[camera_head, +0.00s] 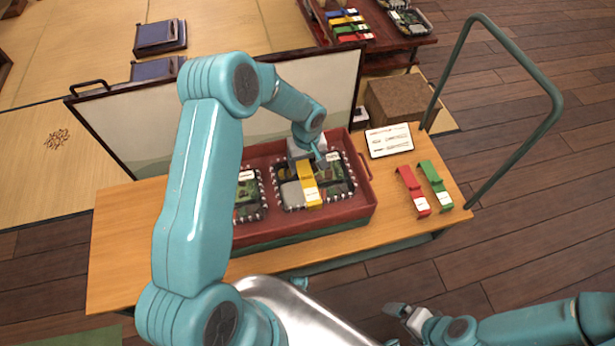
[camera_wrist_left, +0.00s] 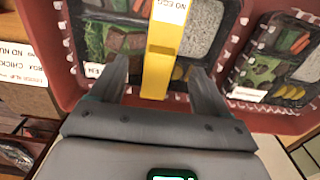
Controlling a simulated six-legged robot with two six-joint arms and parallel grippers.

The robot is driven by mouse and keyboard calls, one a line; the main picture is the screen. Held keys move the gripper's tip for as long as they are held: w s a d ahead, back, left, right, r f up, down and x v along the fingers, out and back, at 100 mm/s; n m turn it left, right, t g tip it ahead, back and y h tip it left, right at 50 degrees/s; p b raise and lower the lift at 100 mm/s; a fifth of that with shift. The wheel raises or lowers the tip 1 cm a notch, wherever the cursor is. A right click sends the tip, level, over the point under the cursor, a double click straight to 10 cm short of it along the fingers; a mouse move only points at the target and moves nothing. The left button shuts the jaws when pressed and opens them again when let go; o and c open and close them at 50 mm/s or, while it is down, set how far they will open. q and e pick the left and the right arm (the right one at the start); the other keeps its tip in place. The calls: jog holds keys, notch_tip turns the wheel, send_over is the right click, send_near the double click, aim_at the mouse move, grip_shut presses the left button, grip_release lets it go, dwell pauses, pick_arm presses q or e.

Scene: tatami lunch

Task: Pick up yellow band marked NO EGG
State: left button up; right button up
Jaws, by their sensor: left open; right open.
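The yellow band (camera_head: 308,186) lies across a bento box (camera_head: 340,188) in the red tray (camera_head: 268,231) on the wooden table. In the left wrist view the yellow band (camera_wrist_left: 160,60) runs between the two fingers, and its white label reads NO EGG. My left gripper (camera_head: 318,153) is at the far side of that box. In the left wrist view my left gripper (camera_wrist_left: 160,88) is open, with one finger on each side of the band; I cannot tell whether they touch it. My right gripper (camera_head: 396,311) is open and empty below the table's front edge.
A red band (camera_head: 413,190) and a green band (camera_head: 435,184) lie on the table right of the tray. A printed card (camera_head: 389,141) lies behind them. A second bento box (camera_head: 248,193) is left in the tray. A green rail (camera_head: 545,80) stands at right.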

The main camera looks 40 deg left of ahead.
aim_at(306, 174)
pick_arm(q)
jog(key=f, duration=0.5)
jog(key=shift+s+d+f+b, duration=0.1)
jog(key=shift+s+f+b, duration=0.15)
jog(key=shift+b, duration=0.1)
jog(key=shift+r, duration=0.1)
jog(key=c, duration=1.1)
jog(key=shift+r, duration=0.1)
